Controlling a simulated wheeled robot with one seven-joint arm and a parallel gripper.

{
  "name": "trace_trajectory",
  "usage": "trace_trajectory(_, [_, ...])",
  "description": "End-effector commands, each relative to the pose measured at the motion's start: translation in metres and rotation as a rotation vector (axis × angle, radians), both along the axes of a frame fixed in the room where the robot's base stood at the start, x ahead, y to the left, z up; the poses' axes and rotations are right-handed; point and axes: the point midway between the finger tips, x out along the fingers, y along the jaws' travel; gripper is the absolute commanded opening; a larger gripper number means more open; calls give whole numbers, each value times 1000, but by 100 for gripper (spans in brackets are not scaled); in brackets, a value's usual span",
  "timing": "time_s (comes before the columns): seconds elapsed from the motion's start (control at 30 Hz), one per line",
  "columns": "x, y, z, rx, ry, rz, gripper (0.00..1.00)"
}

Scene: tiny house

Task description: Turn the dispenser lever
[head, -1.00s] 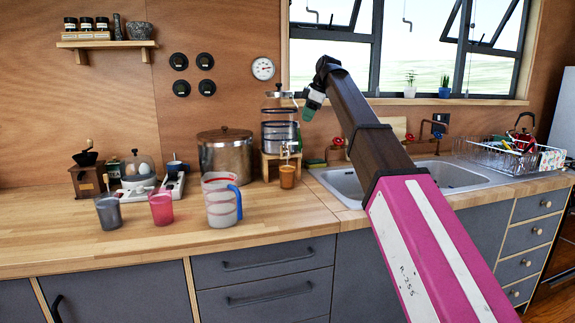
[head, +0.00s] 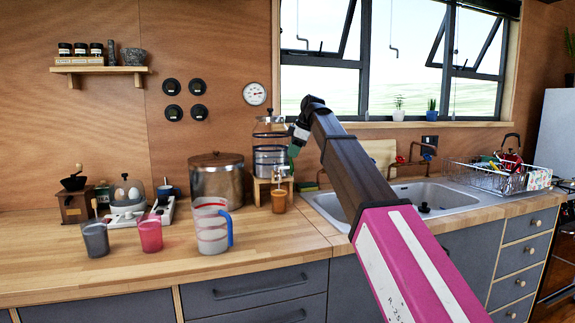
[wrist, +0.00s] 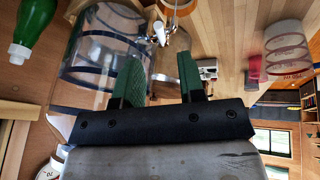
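The drink dispenser (head: 268,158) is a clear cylinder with dark bands on a wooden stand beside the sink. Its tap (head: 281,170) sticks out low on the front, above a small brown cup (head: 279,201). In the wrist view, which looks upside down, the dispenser (wrist: 92,75) fills the left, and the pale lever (wrist: 159,32) with its metal tap shows ahead, beyond the fingertips. My gripper (head: 292,152) is just in front of the dispenser, close above the tap. In the wrist view my gripper (wrist: 160,72) has its green fingers apart with nothing between them.
A large metal pot (head: 217,180) stands left of the dispenser. A measuring jug (head: 211,228), a pink cup (head: 150,236) and a grey cup (head: 95,240) stand on the counter. The sink (head: 415,197) and a dish rack (head: 490,178) are to the right.

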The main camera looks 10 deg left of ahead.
Motion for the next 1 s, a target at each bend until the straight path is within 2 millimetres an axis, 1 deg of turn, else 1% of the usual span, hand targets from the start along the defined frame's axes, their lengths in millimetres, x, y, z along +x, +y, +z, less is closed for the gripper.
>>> trace_trajectory(0.03, [0, 4, -10, -1, 2, 1, 36])
trace_trajectory(0.1, [1, 9, -21, -1, 3, 1, 36])
trace_trajectory(0.3, [4, 20, -44, -1, 2, 1, 36])
trace_trajectory(0.5, [6, 24, -53, 0, 0, 0, 36])
trace_trajectory(0.77, [6, 25, -54, 0, 0, 0, 36])
trace_trajectory(0.87, [6, 25, -54, 0, 0, 0, 7])
trace_trajectory(0.9, [6, 25, -54, 0, 0, 0, 0])
trace_trajectory(1.0, [6, 25, -54, 0, 0, 0, 0])
